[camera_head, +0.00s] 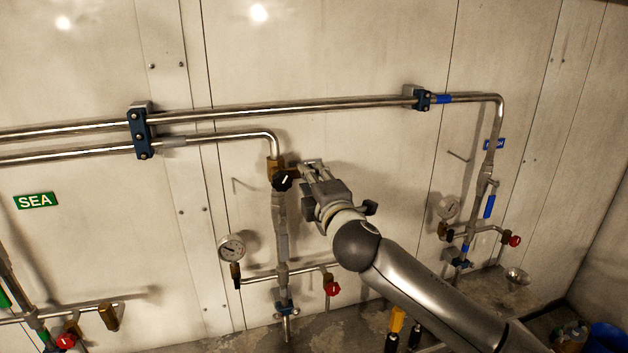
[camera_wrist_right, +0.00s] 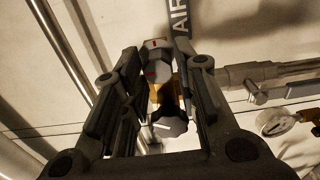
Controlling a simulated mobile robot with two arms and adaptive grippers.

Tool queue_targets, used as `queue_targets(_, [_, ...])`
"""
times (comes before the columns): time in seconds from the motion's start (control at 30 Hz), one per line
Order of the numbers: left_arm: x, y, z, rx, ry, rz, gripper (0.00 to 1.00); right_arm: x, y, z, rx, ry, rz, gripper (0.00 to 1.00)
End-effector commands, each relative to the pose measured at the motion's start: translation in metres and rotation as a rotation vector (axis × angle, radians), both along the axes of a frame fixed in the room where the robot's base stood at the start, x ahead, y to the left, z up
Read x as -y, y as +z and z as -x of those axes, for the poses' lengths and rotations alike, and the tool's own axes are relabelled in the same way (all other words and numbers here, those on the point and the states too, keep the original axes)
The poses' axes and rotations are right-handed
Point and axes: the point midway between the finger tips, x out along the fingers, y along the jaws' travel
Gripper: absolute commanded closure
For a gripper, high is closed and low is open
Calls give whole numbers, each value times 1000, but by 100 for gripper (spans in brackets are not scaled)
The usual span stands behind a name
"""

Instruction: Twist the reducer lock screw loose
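The reducer is a brass valve body (camera_head: 274,165) with a black round knob (camera_head: 282,182) bearing a white mark, at the bend of the pipe in the head view. My right gripper (camera_head: 304,170) is just right of it, and its fingers hide part of that side. In the right wrist view the right gripper (camera_wrist_right: 165,95) has its fingers apart, with a pale cylindrical piece with a red mark (camera_wrist_right: 156,70), perhaps the lock screw, between them. Gaps show on both sides of it. The black knob (camera_wrist_right: 168,128) and brass body also show between the fingers. My left gripper is out of view.
A pressure gauge (camera_head: 231,248) and a red-handled valve (camera_head: 332,288) sit below on the same pipework. Horizontal pipes (camera_head: 300,106) run along the wall above. A second pipe assembly with a gauge (camera_head: 448,208) stands to the right.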

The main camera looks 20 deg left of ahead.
Motion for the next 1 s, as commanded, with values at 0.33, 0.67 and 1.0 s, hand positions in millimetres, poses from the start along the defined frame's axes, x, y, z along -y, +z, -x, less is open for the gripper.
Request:
queue_targets(0.33, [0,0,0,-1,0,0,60,0,1,0,0,-1,-1,55])
queue_targets(0.67, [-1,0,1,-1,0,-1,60,10,1,13,0,0,-2,55])
queue_targets(1.0, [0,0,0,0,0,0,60,35,0,51,0,0,-2,55])
